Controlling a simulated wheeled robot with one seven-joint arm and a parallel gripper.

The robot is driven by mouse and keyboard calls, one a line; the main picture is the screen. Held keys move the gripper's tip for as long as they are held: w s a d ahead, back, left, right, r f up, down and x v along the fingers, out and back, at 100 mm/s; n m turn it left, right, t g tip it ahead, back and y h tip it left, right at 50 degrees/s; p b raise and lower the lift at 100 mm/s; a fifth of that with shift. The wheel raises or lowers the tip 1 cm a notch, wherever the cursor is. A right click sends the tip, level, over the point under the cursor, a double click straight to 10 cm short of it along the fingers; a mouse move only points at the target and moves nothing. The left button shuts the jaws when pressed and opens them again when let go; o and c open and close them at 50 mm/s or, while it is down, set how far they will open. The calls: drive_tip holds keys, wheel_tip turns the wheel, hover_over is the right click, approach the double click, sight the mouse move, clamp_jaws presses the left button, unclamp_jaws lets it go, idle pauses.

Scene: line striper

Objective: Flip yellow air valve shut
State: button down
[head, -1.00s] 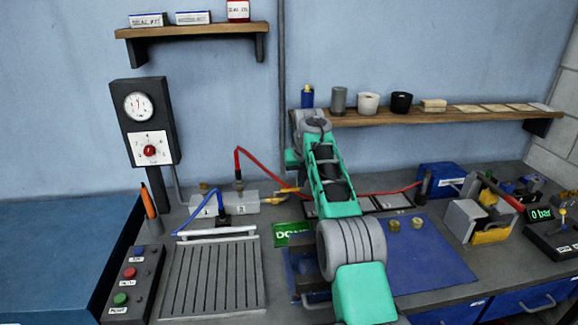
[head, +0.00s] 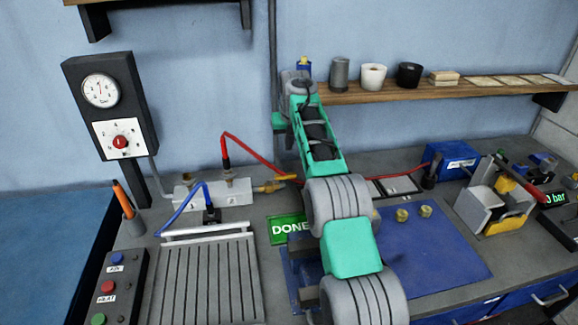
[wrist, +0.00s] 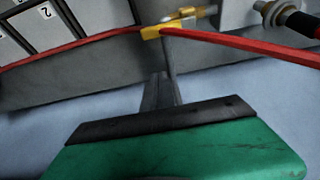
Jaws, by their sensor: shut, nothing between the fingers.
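The yellow air valve lever (head: 284,178) sits on a brass fitting at the right end of the grey manifold block (head: 235,192), left of my arm in the head view. In the wrist view the yellow lever (wrist: 160,32) is at top centre, with a brass fitting (wrist: 187,12) behind it. My gripper (wrist: 167,50) is shut and empty. Its narrow fingertips end just below the yellow lever in that picture; I cannot tell whether they touch it. My arm hides the gripper in the head view.
A red hose (head: 252,150) arches from the block past the valve and runs on to the right. It crosses the wrist view close to the fingers (wrist: 245,45). A gauge post (head: 120,110) stands left. A wall shelf (head: 440,90) is behind my arm.

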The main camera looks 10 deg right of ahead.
sight(282, 177)
drive_tip(key=shift+s+f+p, duration=0.2)
drive_tip(key=shift+f+p, duration=0.15)
drive_tip(key=shift+f, duration=1.1)
drive_tip(key=shift+s+f+p, duration=0.15)
drive_tip(key=shift+f+p, duration=0.15)
drive_tip(key=shift+f, duration=1.1)
drive_tip(key=shift+s+f+p, duration=0.2)
drive_tip(key=shift+f+p, duration=0.15)
drive_tip(key=shift+f, duration=1.1)
